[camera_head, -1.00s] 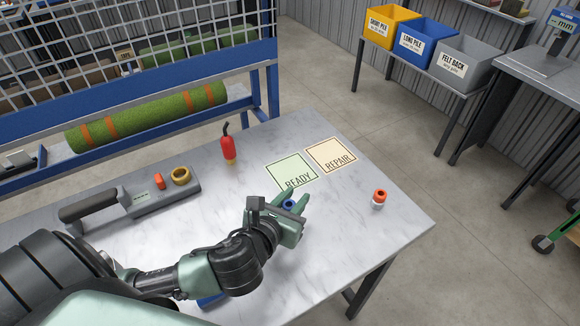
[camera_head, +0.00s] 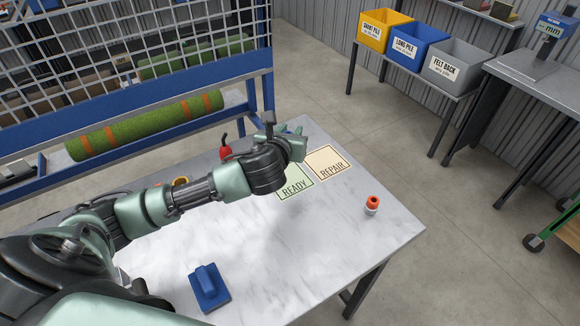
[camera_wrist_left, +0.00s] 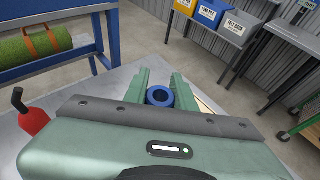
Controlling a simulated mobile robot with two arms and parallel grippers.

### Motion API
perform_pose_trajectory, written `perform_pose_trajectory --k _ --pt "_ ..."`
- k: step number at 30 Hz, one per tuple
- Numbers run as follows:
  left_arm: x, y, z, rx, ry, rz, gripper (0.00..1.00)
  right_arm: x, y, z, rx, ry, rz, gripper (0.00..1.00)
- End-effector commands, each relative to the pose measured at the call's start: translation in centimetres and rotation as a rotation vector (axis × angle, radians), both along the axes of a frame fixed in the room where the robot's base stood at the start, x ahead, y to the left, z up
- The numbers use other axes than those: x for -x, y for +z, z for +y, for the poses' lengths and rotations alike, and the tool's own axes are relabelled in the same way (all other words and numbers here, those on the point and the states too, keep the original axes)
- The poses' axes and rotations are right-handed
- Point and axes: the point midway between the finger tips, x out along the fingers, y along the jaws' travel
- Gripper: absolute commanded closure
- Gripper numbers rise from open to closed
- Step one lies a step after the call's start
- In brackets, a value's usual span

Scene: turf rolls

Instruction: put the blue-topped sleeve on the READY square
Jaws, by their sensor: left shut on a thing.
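The blue-topped sleeve (camera_wrist_left: 160,96) is between the fingers of my left gripper in the left wrist view, its open ring top facing the camera. My left gripper (camera_head: 293,134) is shut on it, at the far edge of the READY square in the head view. The sleeve's lower part is hidden by the gripper. The green READY square (camera_head: 294,190) lies on the table, its far part covered by my arm. I cannot tell how high the sleeve is above the table. My right gripper is not in view.
The tan REPAIR square (camera_head: 328,162) lies right of READY. An orange-topped sleeve (camera_head: 372,205) stands near the table's right edge. A blue block with a handle (camera_head: 209,287) lies at the front.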

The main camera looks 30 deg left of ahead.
Motion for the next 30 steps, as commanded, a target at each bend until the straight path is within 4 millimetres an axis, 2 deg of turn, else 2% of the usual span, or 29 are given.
perform_pose_trajectory --k 1,3,6,9,14,21,30 --pt "0.1 -1.7 -0.1 0.001 0.001 0.006 1.00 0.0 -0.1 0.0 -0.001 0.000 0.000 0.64" --pt "0.1 -3.5 -0.1 0.001 0.000 0.006 1.00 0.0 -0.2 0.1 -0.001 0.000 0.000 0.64" --pt "0.1 -5.7 -0.1 0.001 0.000 0.004 1.00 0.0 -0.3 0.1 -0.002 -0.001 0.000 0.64" --pt "0.0 -7.0 0.0 0.000 0.000 0.001 1.00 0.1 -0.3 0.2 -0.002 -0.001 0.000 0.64" --pt "0.0 -8.2 -0.1 0.002 -0.001 0.001 1.00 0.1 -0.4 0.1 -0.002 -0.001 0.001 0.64" --pt "0.0 -11.7 -0.1 0.001 -0.001 0.000 1.00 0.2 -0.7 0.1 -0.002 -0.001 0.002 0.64" --pt "0.0 -12.0 0.0 0.000 -0.001 -0.002 1.00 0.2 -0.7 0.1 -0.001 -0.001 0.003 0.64"
